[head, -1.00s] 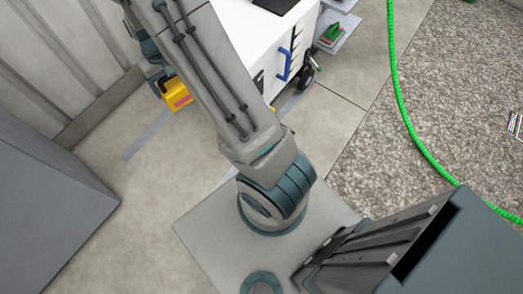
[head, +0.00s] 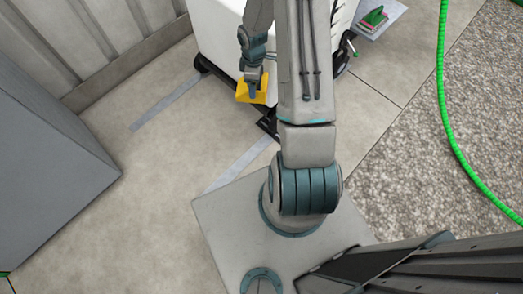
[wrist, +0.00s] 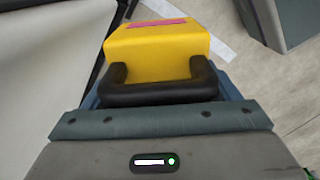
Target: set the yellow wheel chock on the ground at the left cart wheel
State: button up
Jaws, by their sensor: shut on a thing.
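The yellow wheel chock (head: 243,95) is held in my gripper (head: 253,89) in front of the white cart's lower edge, between the cart's two near corners. My gripper is shut on it. In the wrist view the chock (wrist: 158,50) shows a pink label on top and a black handle (wrist: 160,92) at the jaws; the fingertips are hidden. The white cart (head: 213,35) has a dark wheel (head: 203,64) at its lower left corner. The chock is apart from that wheel, to its right. Its exact height above the ground is hard to tell.
Pale tape strips (head: 168,102) mark the concrete floor, which is clear left of the cart. A large grey box (head: 50,170) stands at left, a ribbed wall (head: 80,40) behind. A green hose (head: 446,110) runs along the gravel at right.

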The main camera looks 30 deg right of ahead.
jog(key=d+f+n+b, duration=0.1)
jog(key=f+n+b, duration=0.2)
jog(key=f+b, duration=0.4)
jog(key=f+n+b, duration=0.4)
jog(key=f+b, duration=0.3)
jog(key=f, duration=1.7)
jog(key=d+f+n+b, duration=0.1)
jog(key=f+n+b, duration=0.2)
jog(key=f+b, duration=0.4)
jog(key=shift+s+d+f+n, duration=0.1)
jog(key=shift+f, duration=1.3)
jog(key=shift+s+d+f+n, duration=0.1)
jog(key=shift+d+f, duration=0.05)
jog(key=shift+f, duration=1.2)
jog(key=shift+s+d+f+n, duration=0.1)
jog(key=shift+f, duration=1.3)
jog(key=shift+f+b, duration=0.25)
jog(key=shift+b, duration=0.05)
jog(key=o, duration=1.1)
jog(key=shift+r, duration=0.1)
